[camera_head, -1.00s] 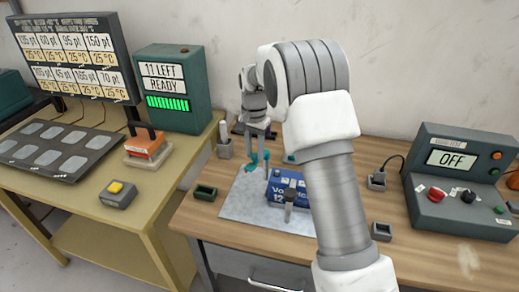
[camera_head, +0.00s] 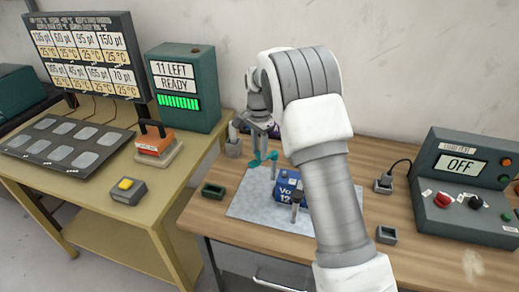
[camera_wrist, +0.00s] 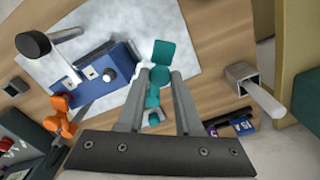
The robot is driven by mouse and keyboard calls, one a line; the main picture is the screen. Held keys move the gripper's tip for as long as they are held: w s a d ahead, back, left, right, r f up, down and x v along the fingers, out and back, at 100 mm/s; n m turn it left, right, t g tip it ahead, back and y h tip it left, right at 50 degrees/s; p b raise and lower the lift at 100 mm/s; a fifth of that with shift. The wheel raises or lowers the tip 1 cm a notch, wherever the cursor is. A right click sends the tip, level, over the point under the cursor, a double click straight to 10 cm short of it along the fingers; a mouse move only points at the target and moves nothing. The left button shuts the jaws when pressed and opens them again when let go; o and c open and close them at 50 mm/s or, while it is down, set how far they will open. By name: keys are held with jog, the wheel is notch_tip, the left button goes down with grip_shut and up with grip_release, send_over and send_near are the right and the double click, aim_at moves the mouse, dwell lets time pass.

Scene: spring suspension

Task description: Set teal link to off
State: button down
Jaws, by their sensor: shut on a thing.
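The teal link (camera_wrist: 161,60) stands upright in the middle of the wrist view, with a flat rounded pad at one end and a narrower part below. In the head view the teal link (camera_head: 254,163) is on the grey mat (camera_head: 250,204), left of the blue box (camera_head: 285,184). My gripper (camera_wrist: 160,76) is shut on the link, one finger on each side of it. My gripper (camera_head: 263,140) also shows in the head view, pointing down. My fingers and wrist hide part of the link. Whether its lower end touches something is unclear.
An orange part (camera_wrist: 62,117) lies beside the blue box in the wrist view. A grey lever with a dark knob (camera_wrist: 32,45) rises close by. A grey holder with a white stick (camera_wrist: 240,75) stands right. The control box (camera_head: 466,185) reads OFF.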

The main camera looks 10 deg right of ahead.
aim_at(259, 153)
jog(key=c, duration=0.6)
grip_release()
notch_tip(259, 153, up, 18)
jog(key=shift+f+p, duration=0.25)
jog(key=shift+p, duration=0.15)
